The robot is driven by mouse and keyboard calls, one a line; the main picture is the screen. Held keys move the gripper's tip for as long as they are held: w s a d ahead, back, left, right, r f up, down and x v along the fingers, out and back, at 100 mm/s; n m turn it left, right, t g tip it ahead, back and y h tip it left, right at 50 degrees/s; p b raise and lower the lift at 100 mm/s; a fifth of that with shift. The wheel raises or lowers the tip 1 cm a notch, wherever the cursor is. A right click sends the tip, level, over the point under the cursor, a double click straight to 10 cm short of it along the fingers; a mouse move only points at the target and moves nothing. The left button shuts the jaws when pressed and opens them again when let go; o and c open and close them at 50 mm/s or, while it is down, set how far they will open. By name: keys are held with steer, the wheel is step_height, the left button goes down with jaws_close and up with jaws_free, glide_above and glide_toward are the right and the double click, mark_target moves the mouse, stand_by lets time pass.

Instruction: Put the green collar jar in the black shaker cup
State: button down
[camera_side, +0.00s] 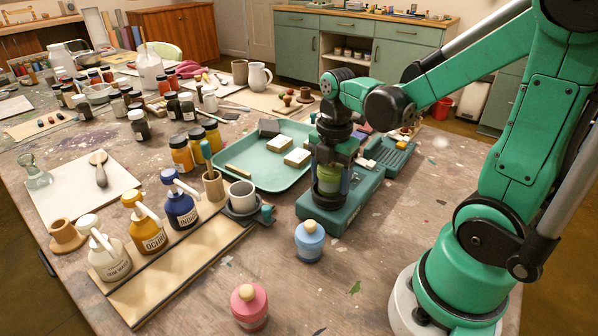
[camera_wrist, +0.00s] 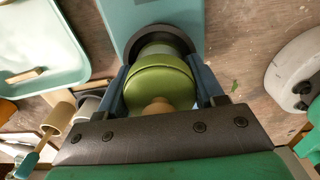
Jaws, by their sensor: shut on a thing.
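The green collar jar (camera_wrist: 160,84) is between the two fingers of my gripper (camera_wrist: 161,88) in the wrist view, with its wooden knob toward the camera. In the side view the jar (camera_side: 328,173) is upright and partly hidden by my gripper (camera_side: 332,176). My gripper is shut on the jar. The black shaker cup shows as a dark ring (camera_wrist: 187,40) around the jar's far, pale end, and as a dark band (camera_side: 327,191) in the side view. The jar is lined up with the cup; I cannot tell how deep it sits.
The cup is at the teal shaker base (camera_side: 357,198). A teal tray (camera_side: 262,176) with blocks lies to its left. A blue jar (camera_side: 309,240) and a pink jar (camera_side: 249,306) stand in front. Pump bottles stand at left.

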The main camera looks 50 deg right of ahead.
steer(key=shift+f, duration=0.6)
stand_by(0.3)
steer(key=shift+c, duration=0.2)
jaws_free()
steer(key=shift+c, duration=1.2)
steer(key=shift+o, duration=0.9)
steer(key=shift+r, duration=4)
